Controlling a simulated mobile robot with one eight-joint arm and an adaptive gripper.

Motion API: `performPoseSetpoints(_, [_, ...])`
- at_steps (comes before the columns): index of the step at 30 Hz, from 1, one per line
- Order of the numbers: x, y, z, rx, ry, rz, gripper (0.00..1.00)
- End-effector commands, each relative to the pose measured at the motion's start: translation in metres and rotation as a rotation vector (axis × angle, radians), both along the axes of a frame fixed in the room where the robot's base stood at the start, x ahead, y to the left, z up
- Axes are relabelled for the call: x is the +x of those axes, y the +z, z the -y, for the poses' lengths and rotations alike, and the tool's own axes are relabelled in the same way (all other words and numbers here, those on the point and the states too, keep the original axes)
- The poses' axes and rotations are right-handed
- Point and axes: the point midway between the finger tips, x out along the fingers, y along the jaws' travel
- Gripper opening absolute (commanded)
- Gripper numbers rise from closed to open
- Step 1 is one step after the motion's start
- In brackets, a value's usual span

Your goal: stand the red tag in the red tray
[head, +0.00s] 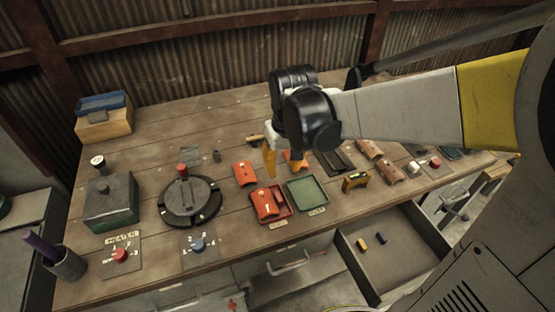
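The red tray (287,215) stands near the front edge of the bench. Another orange-red piece (245,174) lies flat on the bench just behind the tray. A third orange-red patch (296,164) shows partly hidden beside my gripper; I cannot tell its full shape. My gripper (281,165) points down behind the trays, its yellow-orange fingers apart, with nothing visible between them. It is apart from the red tray.
A green tray (307,193) stands right of the red one. A round dark turntable (189,203) and green heater box (111,203) stand left. A drawer (394,250) is open below.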

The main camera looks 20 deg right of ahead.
Motion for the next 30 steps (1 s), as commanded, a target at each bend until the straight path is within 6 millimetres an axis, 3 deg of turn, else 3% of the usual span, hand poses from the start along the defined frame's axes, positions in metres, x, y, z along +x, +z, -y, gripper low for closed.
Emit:
performPoseSetpoints(9, [-0.065,0.054,-0.005,-0.005,-0.001,0.26,0.33])
performPoseSetpoints(15, [-0.097,0.065,-0.007,-0.005,-0.002,0.41,0.33])
performPoseSetpoints(21, [-0.108,0.067,-0.008,-0.004,-0.002,0.471,0.33])
performPoseSetpoints(30, [-0.108,0.067,-0.008,-0.004,-0.002,0.474,0.33])
